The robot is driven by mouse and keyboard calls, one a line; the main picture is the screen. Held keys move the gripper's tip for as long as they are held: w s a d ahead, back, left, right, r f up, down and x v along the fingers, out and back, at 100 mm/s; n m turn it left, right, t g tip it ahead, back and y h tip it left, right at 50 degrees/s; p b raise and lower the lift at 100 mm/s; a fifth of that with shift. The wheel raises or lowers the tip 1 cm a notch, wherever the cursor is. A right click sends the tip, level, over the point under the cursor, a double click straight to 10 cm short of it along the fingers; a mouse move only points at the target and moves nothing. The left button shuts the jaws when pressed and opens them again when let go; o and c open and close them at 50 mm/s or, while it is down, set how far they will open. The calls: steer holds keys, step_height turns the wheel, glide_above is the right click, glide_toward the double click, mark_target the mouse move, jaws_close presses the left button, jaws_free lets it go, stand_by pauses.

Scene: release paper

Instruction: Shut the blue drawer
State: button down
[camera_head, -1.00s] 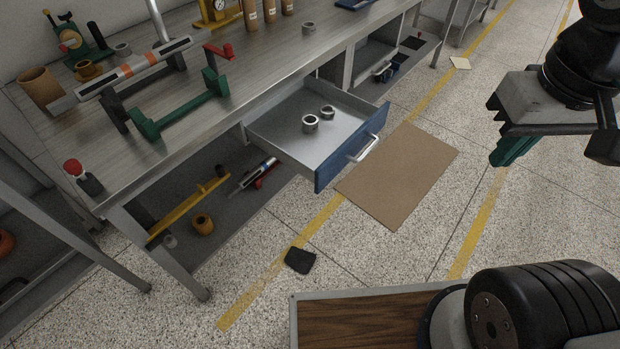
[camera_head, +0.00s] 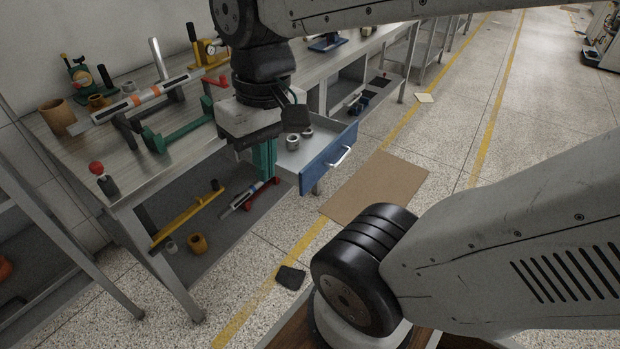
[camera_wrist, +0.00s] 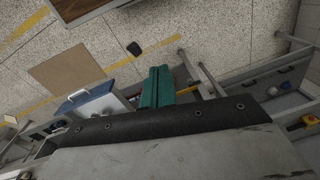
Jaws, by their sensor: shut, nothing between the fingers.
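The blue drawer (camera_head: 320,165) stands open, pulled out from under the workbench top. Its blue front has a pale bar handle (camera_head: 341,157), and grey metal rings (camera_head: 293,141) lie inside it. My gripper (camera_head: 265,160) has green fingers, pointing down and shut with nothing between them. In the head view it covers the left part of the drawer; whether it touches the drawer I cannot tell. In the wrist view the green fingers (camera_wrist: 157,88) appear to the right of the drawer's blue front (camera_wrist: 84,94), with a gap at the front.
The workbench top (camera_head: 130,165) carries a green clamp frame, a striped tube and a brown cup. A lower shelf holds a yellow bar (camera_head: 185,220) and tools. A brown cardboard sheet (camera_head: 378,187) and a black item (camera_head: 290,277) lie on the floor.

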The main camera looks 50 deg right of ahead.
mark_target(320, 170)
steer(key=w+d+f+m+y, duration=0.7)
steer(key=w+d+m+y, duration=0.1)
steer(key=w+m, duration=0.15)
steer(key=w+d+f+m+t+y, duration=0.35)
steer(key=d+f+m+t, duration=0.25)
steer(key=d+f+m, duration=0.45)
steer(key=s+d+f+m+t+h, duration=0.5)
steer(key=s+d+f+m+t, duration=0.15)
steer(key=d+f, duration=0.35)
steer(key=s+d+f+m+t+h, duration=0.5)
steer(key=s+d+f+m+h, duration=0.15)
steer(key=d+f, duration=0.35)
steer(key=shift+m, duration=0.5)
steer(key=w, duration=1.4)
steer(key=shift+w+a, duration=0.3)
steer(key=shift+w, duration=0.1)
steer(key=shift+w, duration=0.1)
